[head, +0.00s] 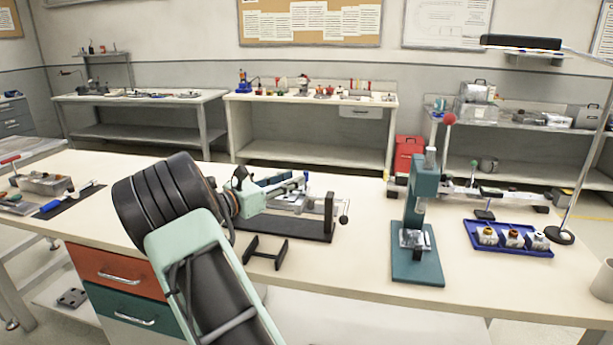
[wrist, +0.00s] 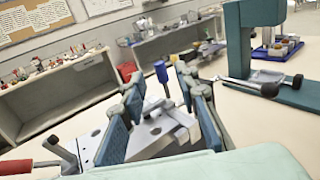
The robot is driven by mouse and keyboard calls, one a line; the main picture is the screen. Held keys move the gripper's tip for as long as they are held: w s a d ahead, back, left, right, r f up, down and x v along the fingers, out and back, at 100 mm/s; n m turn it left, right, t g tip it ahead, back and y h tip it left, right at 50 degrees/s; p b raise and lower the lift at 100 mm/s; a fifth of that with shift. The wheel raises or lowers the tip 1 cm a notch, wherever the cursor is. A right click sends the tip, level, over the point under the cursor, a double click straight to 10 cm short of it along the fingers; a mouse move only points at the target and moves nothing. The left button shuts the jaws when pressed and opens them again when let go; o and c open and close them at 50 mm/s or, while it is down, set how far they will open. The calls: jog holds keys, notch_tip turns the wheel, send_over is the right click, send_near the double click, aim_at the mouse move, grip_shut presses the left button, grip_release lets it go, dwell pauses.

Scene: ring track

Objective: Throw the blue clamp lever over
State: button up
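The blue clamp lever (wrist: 161,74) stands up from a grey metal fixture plate (wrist: 150,132) with holes in the wrist view. In the head view the blue lever (head: 306,178) shows just beyond my gripper (head: 284,186), over a black-based fixture (head: 285,226). In the wrist view my gripper (wrist: 160,88) is open, with one blue-padded finger on each side of the lever's line. The lever appears between and slightly beyond the fingertips; I see no contact. My arm and gripper hide part of the fixture in the head view.
A teal press (head: 422,215) stands to the right, with a blue tray (head: 514,250) of small bottles beyond it. A red handle (wrist: 16,167) shows at the wrist view's lower left. A small black stand (head: 265,250) sits before the fixture. The front right tabletop is fairly clear.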

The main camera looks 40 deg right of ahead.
aim_at(306, 180)
jog(key=d, duration=0.6)
jog(key=shift+w, duration=0.35)
jog(key=shift+c, duration=0.6)
grip_shut()
